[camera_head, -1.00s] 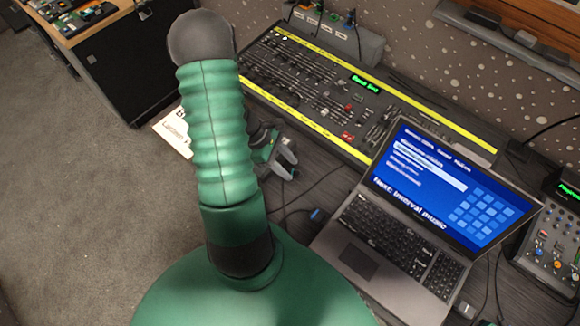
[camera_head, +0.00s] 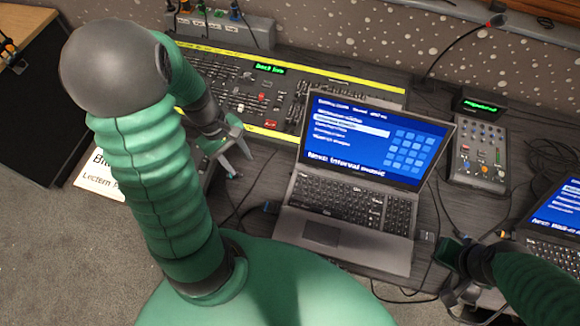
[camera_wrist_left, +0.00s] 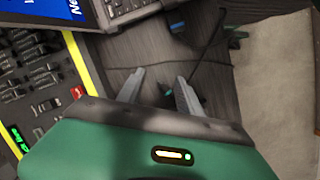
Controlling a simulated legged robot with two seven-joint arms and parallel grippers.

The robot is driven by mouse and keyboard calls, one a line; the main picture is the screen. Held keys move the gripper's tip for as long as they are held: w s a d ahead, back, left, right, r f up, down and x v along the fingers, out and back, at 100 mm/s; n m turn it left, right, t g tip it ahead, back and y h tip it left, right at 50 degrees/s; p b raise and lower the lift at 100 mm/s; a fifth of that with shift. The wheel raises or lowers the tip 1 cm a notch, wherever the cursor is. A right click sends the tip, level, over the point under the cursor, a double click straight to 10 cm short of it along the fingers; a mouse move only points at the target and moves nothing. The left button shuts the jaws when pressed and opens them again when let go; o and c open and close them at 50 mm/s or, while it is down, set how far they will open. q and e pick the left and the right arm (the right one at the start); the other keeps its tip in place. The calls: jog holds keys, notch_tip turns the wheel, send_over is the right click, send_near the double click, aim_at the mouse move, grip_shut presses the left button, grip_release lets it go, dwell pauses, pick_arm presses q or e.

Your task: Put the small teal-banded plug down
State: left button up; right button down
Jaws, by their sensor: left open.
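My left gripper (camera_head: 238,166) is open, low over the dark desk between the yellow-edged console and the laptop. In the left wrist view its two grey fingers (camera_wrist_left: 161,78) stand apart. A small dark thing with a teal mark (camera_wrist_left: 168,93) shows between them, close to the right finger; it looks like the teal-banded plug, lying on or near the desk. I cannot tell whether a finger touches it.
The laptop (camera_head: 325,233) stands right of my left gripper. The fader console (camera_head: 290,135) lies behind it, and a white printed card (camera_head: 97,178) lies to the left. Thin black cables cross the desk. A small mixer (camera_head: 480,150) stands at the right.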

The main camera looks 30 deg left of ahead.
pick_arm(q)
jog(key=w+d+r+m+t+y, duration=0.1)
jog(key=w+d+r+m, duration=0.1)
jog(key=d+m, duration=0.5)
jog(key=w+d+r+m+t+y+p, duration=0.1)
jog(key=w+d+r+m+y, duration=0.1)
jog(key=d+m, duration=0.6)
jog(key=shift+w+d, duration=0.35)
jog(key=shift+d, duration=0.15)
pick_arm(e)
jog(key=shift+d+r, duration=0.25)
jog(key=shift+r, duration=0.2)
pick_arm(q)
jog(key=shift+c, duration=0.2)
pick_arm(e)
jog(key=shift+d, duration=0.1)
